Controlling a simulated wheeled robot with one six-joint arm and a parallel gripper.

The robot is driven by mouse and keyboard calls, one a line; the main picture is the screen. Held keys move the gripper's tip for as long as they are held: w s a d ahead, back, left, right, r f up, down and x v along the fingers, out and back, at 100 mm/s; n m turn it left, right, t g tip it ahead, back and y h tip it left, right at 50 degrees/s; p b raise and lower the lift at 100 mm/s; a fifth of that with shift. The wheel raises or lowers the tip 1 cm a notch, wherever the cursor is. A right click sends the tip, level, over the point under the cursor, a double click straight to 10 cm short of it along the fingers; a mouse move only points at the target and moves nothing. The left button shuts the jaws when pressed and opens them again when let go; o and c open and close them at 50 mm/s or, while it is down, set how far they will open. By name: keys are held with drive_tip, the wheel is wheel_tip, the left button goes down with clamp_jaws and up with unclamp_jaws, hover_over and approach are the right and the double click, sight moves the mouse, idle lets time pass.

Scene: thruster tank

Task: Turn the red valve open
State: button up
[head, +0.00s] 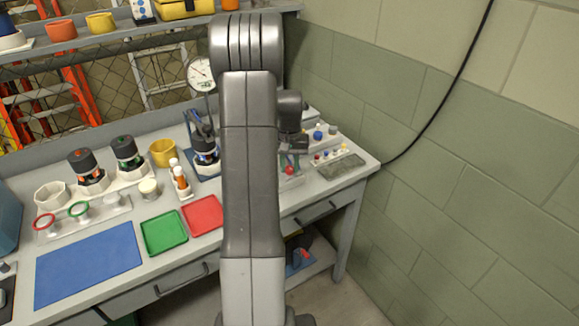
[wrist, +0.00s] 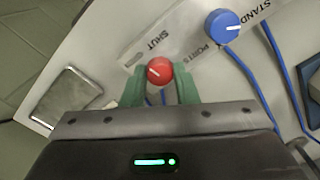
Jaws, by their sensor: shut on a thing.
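The red valve (wrist: 158,71) is a round red knob with a short white line on top, in the middle of the wrist view. It sits on a pale plate beside the printed word SHUT. The two green fingers of my gripper (wrist: 160,82) are closed against its left and right sides. In the head view the red valve (head: 289,170) shows small on the bench, just right of my arm. My gripper (head: 292,150) is above it there, partly hidden by my arm.
A larger blue knob (wrist: 226,26) with a blue cable is right of the valve in the wrist view. A grey metal block (wrist: 68,98) lies to the left. On the bench are a red tray (head: 203,214), a green tray (head: 164,231) and a blue mat (head: 88,265).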

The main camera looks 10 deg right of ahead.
sight(290, 168)
drive_tip(key=n, duration=0.7)
drive_tip(key=shift+b, duration=0.4)
idle(0.3)
drive_tip(key=o, duration=1)
wheel_tip(290, 168, up, 14)
drive_tip(key=shift+f+b, duration=0.1)
drive_tip(key=shift+b, duration=0.25)
wheel_tip(290, 168, down, 14)
drive_tip(key=shift+r+p, duration=0.1)
drive_tip(key=shift+p, duration=0.25)
